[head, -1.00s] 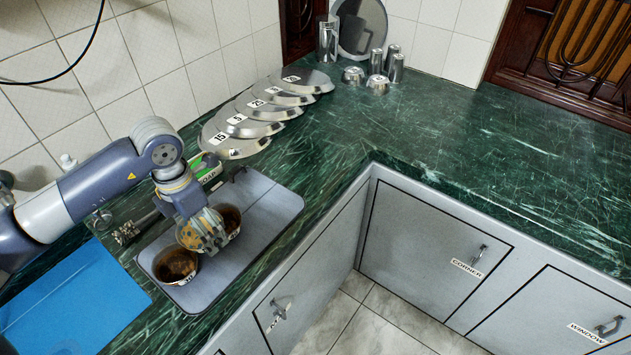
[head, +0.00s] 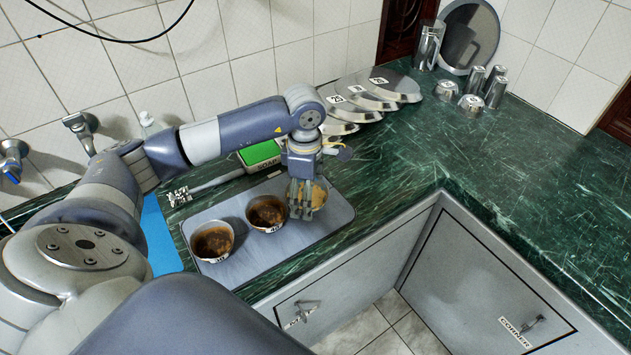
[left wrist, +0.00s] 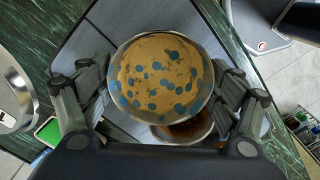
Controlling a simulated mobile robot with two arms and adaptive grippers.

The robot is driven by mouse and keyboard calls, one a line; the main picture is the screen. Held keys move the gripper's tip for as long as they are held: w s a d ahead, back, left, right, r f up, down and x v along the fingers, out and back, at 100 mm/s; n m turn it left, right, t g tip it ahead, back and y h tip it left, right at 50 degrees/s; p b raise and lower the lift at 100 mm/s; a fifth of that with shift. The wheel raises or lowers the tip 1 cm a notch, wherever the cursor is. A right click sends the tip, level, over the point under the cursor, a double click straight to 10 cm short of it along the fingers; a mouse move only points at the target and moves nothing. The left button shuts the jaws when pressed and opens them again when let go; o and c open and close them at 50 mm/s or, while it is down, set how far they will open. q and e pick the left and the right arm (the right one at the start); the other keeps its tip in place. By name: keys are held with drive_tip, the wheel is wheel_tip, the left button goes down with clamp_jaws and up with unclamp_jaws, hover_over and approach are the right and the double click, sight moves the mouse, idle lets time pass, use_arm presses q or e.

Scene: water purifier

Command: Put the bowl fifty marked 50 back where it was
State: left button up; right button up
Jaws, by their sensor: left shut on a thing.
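My left gripper (head: 301,205) is shut on a bowl (head: 318,194) with a yellowish inside, at the right part of the grey tray (head: 337,218). In the left wrist view the bowl (left wrist: 160,75) sits between both fingers, and blue spots show on its yellow inside. I cannot read its mark or tell whether it touches the tray. Two bowls with brown insides stand on the tray to the left: a middle bowl (head: 266,212) and a left bowl (head: 212,241). Their labels are too small to read surely. My right gripper is not in view.
A green soap box (head: 260,154) and a tap spout (head: 215,183) lie behind the tray. Metal cups (head: 494,87) and a jug (head: 427,45) stand at the back. The green counter (head: 450,150) right of the tray is clear.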

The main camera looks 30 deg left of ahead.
sight(315, 185)
use_arm(q)
drive_tip(key=w, duration=0.1)
drive_tip(key=w+a, duration=0.1)
drive_tip(key=w, duration=0.1)
drive_tip(key=w+p, duration=0.1)
drive_tip(key=w, duration=0.1)
drive_tip(key=shift+w+a+f, duration=0.25)
drive_tip(key=shift+a, duration=0.05)
wheel_tip(315, 185, down, 3)
drive_tip(key=shift+f+p, duration=0.15)
drive_tip(key=shift+p, duration=0.7)
drive_tip(key=shift+f+b, duration=0.3)
drive_tip(key=o, duration=1.2)
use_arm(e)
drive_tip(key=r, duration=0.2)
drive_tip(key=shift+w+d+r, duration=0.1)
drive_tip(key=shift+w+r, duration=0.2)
use_arm(q)
drive_tip(key=shift+r, duration=0.1)
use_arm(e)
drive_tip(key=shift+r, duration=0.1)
use_arm(q)
drive_tip(key=shift+r, duration=0.25)
drive_tip(key=shift+r+b, duration=1.35)
drive_tip(key=shift+r, duration=4.5)
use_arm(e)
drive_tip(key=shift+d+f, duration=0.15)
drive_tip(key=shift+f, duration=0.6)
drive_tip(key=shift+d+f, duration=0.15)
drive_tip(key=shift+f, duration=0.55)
